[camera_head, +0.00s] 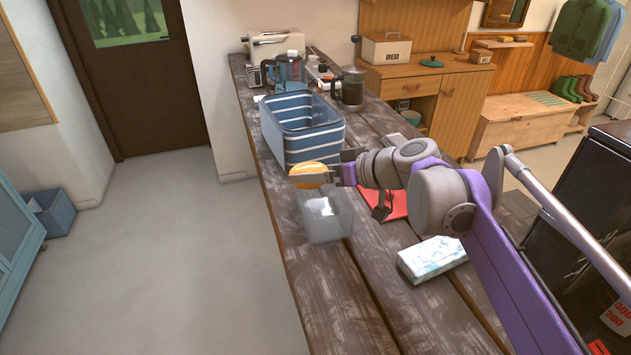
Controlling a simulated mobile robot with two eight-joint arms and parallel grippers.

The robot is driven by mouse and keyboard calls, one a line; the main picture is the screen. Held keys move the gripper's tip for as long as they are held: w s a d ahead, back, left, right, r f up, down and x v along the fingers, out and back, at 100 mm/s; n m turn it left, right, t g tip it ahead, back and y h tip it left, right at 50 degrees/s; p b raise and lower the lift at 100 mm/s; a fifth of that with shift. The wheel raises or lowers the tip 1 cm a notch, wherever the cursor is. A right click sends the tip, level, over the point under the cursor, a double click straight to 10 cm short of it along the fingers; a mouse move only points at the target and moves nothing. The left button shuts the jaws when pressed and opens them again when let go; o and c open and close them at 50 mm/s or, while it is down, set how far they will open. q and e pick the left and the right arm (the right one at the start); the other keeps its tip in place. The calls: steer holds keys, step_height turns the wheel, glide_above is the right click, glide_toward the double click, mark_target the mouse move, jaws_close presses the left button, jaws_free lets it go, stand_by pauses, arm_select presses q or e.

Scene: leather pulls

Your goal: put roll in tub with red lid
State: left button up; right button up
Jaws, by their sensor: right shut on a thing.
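The roll (308,169) is a golden-orange, rounded piece in the jaws of my right gripper (318,176). The gripper is shut on it and holds it above the back edge of a clear tub (328,222). The tub stands open on the wooden counter near its left edge, and nothing shows inside it. A red lid (393,207) lies on the counter to the right of the tub, partly hidden by my right arm. My left gripper is not in view.
A blue striped basket (302,128) stands just behind the tub. A white and blue patterned box (432,260) lies at the front right. A glass jug (352,88) and other items stand farther back. The front of the wooden counter (345,315) is clear.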

steer(key=shift+f, duration=0.75)
steer(key=shift+f, duration=0.6)
steer(key=o, duration=1)
steer(key=shift+o, duration=0.2)
steer(key=shift+r, duration=0.55)
steer(key=v, duration=1.2)
steer(key=shift+s, duration=0.1)
